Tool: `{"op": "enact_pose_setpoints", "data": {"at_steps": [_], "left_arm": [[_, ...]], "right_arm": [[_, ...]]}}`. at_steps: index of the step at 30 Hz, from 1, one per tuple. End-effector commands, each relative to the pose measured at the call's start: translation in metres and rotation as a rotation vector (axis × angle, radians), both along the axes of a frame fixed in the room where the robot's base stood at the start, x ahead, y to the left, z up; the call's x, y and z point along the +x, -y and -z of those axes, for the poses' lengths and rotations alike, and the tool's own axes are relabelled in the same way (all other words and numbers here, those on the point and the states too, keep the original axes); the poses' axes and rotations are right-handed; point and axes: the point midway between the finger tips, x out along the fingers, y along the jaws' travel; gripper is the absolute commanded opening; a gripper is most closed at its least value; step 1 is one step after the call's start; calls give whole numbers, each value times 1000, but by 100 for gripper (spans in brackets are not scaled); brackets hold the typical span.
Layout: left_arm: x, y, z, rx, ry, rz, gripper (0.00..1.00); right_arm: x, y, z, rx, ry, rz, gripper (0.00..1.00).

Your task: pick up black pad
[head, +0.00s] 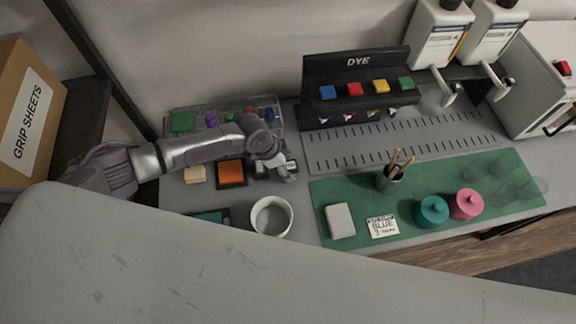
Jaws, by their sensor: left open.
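My left gripper (287,173) reaches in from the left over the grey worktop, its fingers pointing down to the right. It is open. Right by the fingers is a dark pad (262,170) with a pale label beside it, largely hidden under the gripper and wrist; I cannot tell whether the fingers touch it. To its left lies an orange pad (231,173) in a black case. A teal pad (210,217) in a dark case lies nearer the front, partly cut off by my own body. My right gripper is not in view.
A white cup (271,216) stands just in front of the gripper. A clear tray (222,112) of coloured pieces lies behind the arm. A black DYE rack (356,88) stands behind to the right. A green mat (430,200) bears a pen holder (391,178) and two jars.

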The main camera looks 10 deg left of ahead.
Motion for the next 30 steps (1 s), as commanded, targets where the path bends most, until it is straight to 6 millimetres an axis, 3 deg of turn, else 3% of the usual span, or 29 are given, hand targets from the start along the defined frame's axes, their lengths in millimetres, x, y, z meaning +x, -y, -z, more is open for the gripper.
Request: {"op": "enact_pose_setpoints", "data": {"at_steps": [6,16,25,30], "left_arm": [[0,0,0,-1,1,1,71],[0,0,0,0,0,0,17],[0,0,-2,-1,1,1,17],[1,1,-15,-2,3,2,17]], "right_arm": [[-3,0,0,0,-5,-1,40],[-4,4,0,-5,-7,-2,40],[-4,7,1,-8,-7,-2,40],[-4,7,4,-8,-7,-2,40]]}}
